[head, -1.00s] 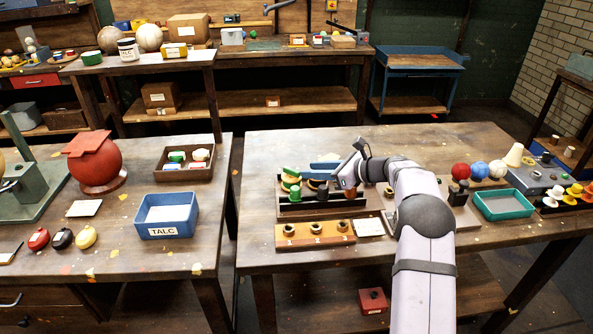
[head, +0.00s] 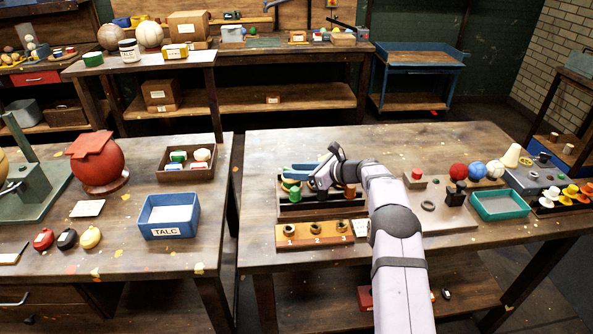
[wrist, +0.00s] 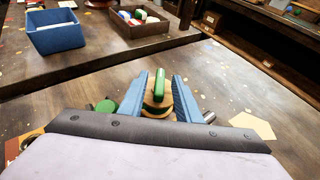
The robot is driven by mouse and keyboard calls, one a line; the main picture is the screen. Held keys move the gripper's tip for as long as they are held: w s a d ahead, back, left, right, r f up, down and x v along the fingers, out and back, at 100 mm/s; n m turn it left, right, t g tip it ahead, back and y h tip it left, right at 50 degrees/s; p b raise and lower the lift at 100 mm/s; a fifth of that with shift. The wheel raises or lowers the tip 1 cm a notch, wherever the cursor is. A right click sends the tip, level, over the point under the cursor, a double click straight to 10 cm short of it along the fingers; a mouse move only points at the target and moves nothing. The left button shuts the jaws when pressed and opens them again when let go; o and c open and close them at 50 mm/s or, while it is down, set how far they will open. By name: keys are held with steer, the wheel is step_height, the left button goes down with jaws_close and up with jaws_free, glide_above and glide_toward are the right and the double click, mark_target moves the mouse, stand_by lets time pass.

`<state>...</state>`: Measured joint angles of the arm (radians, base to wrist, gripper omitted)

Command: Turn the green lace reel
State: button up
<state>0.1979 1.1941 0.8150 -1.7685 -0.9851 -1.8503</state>
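The green lace reel (head: 294,190) stands at the left end of a dark rack (head: 292,211) on the right-hand bench. In the head view my gripper (head: 296,168) reaches over its top and partly hides it. In the wrist view the reel's upright green bar (wrist: 159,84) and pale wooden disc (wrist: 157,103) show between the two blue fingers of my gripper (wrist: 160,92). The fingers are apart, one on each side, with a visible gap to the green bar. A second green round part (wrist: 105,105) lies left of the left finger.
A brown reel (head: 350,191) stands at the rack's right end. An orange block with dark rings (head: 313,238) lies in front. A blue TALC bin (head: 167,217) and a brown tray (head: 187,175) are on the left bench. The bench behind the rack is clear.

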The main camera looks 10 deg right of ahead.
jaws_close()
steer(key=shift+a+m+t+b, duration=0.1)
steer(key=shift+m+t+b, duration=0.2)
steer(key=shift+b, duration=0.6)
steer(key=shift+r+m+t+h+b, duration=0.1)
steer(key=shift+m+t+h+b, duration=0.35)
steer(key=shift+h+b, duration=0.35)
jaws_free()
steer(key=shift+s, duration=0.1)
